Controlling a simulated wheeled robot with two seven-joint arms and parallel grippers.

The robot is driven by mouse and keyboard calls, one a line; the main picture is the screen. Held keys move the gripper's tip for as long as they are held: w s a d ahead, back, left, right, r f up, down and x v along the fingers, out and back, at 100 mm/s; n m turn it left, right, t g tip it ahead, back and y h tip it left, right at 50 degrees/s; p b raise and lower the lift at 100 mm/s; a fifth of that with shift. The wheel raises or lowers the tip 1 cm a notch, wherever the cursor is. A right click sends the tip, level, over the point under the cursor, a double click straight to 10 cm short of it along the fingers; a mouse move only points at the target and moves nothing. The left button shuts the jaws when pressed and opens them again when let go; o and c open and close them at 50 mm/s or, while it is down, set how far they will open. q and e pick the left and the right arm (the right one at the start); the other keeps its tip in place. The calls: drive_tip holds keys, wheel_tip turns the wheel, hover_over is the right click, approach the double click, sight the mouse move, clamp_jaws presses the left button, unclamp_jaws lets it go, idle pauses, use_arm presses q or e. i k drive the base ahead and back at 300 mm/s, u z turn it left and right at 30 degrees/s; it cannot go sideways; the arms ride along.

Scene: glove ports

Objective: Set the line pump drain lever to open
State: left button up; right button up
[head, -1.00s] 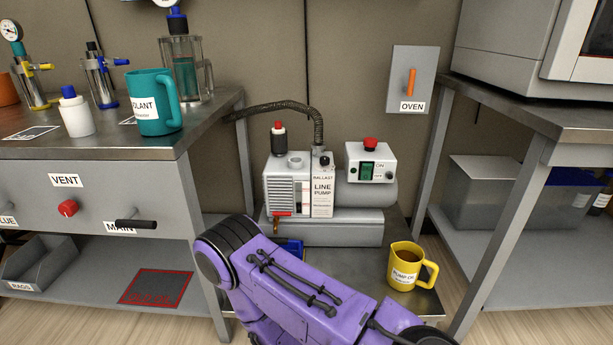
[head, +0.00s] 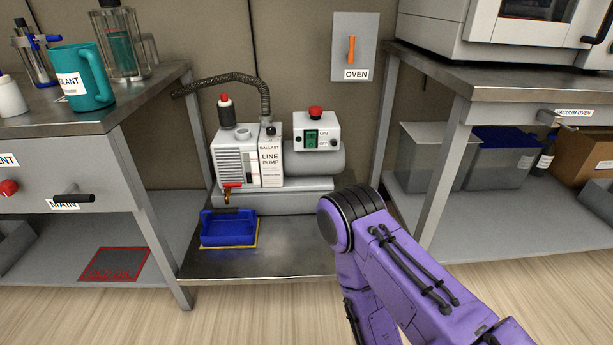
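The line pump (head: 270,160) is a grey and white unit on a low metal shelf between two benches, with a "LINE PUMP" label on its front. A small red lever (head: 233,185) sits low at its front left, above a brass spout (head: 227,198); it looks roughly horizontal. A blue tray (head: 228,228) stands on the shelf below the spout. A purple arm of mine (head: 415,270) comes in from the lower right, its rounded joint right of the pump. Neither gripper is in view.
A dark hose (head: 225,80) runs from the pump to the left bench. A control box (head: 316,130) with a red button sits on the pump's right. The "OVEN" switch (head: 351,48) is on the wall. Left and right bench legs flank the shelf. The shelf front is partly bare.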

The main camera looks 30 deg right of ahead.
sight(226, 185)
drive_tip(key=z, duration=0.4)
drive_tip(key=i, duration=1)
